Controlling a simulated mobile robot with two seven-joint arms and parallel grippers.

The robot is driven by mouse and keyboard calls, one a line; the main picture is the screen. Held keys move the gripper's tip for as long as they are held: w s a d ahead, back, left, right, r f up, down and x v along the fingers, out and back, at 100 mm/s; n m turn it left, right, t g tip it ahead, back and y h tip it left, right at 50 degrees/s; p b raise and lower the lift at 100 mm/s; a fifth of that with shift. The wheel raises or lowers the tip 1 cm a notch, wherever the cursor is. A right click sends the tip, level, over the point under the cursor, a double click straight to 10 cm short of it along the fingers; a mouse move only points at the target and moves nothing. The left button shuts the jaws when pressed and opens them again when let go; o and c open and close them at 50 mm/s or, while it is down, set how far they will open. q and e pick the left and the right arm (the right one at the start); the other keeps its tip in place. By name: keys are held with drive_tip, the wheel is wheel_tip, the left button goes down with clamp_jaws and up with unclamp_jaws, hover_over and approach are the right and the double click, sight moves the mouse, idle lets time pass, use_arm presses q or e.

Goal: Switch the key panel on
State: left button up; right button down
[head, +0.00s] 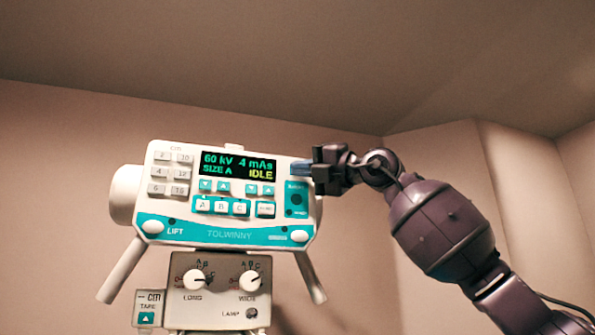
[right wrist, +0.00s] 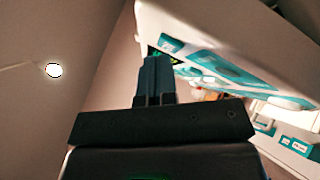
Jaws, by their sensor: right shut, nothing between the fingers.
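The key panel (head: 228,200) is a white and teal console in the head view. Its lit display (head: 238,165) reads "60 kV 4 mAs", "SIZE A" and "IDLE". A teal strip with a dark round control (head: 296,199) is at its right end. My right gripper (head: 297,168) is shut and empty, its blue fingertips at the panel's upper right, just above that strip. I cannot tell whether they touch the panel. In the right wrist view the shut fingers (right wrist: 154,75) point toward the panel's face (right wrist: 225,65). My left gripper is not in view.
Below the panel is a grey box (head: 221,283) with two white knobs and a lamp control. A small tape unit (head: 149,308) is at its left. Handles slant down on both sides of the panel. Bare wall and ceiling surround it.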

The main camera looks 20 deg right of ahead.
drive_tip(key=shift+s+b, duration=0.75)
drive_tip(key=s+b, duration=0.3)
drive_tip(key=s, duration=0.2)
drive_tip(key=shift+d+b, duration=0.1)
drive_tip(key=shift+b, duration=0.3)
idle(0.8)
